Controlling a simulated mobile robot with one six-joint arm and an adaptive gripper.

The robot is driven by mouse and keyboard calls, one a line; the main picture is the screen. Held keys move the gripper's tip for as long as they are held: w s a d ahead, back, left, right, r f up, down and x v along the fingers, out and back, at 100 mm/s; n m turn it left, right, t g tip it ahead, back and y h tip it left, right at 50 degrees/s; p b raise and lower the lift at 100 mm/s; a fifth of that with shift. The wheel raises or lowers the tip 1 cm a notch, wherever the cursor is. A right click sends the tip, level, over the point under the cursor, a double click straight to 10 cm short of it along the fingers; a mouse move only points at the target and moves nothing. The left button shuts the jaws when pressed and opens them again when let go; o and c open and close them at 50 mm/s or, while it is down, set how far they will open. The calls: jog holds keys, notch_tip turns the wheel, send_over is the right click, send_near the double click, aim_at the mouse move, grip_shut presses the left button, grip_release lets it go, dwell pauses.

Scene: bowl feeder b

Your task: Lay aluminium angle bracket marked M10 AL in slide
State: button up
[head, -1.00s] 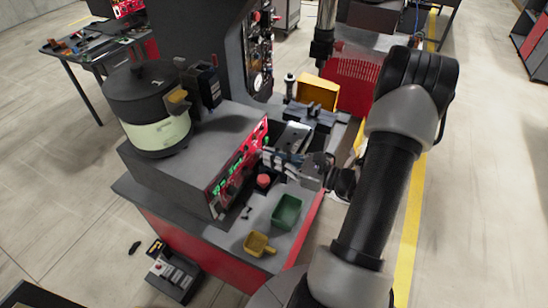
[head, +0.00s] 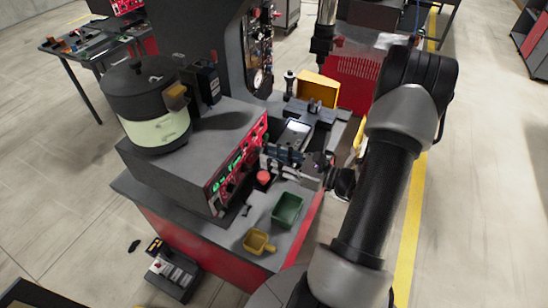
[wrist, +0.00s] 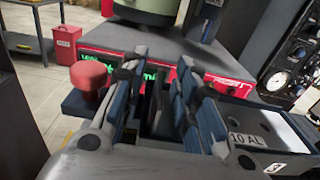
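My right finger hides the label's start. In the head view its bright face (head: 296,130) lies just behind my gripper (head: 283,155). My gripper (wrist: 158,105) has blue-padded fingers that stand apart, with a dark upright shape in the gap. The fingers look open beside the bracket. Whether the bracket touches a finger is unclear. The slide is not clearly distinguishable; the fingers and bracket cover that area.
A red button (head: 263,178) stands close to my gripper, also in the wrist view (wrist: 88,80). The feeder's control panel (head: 240,165) is left of it. A green bin (head: 287,210), yellow scoop (head: 258,242) and yellow bin (head: 318,90) stand around. The bowl feeder (head: 150,115) is further left.

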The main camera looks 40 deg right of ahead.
jog(key=shift+s, duration=0.1)
jog(key=v, duration=1.2)
dwell(0.6)
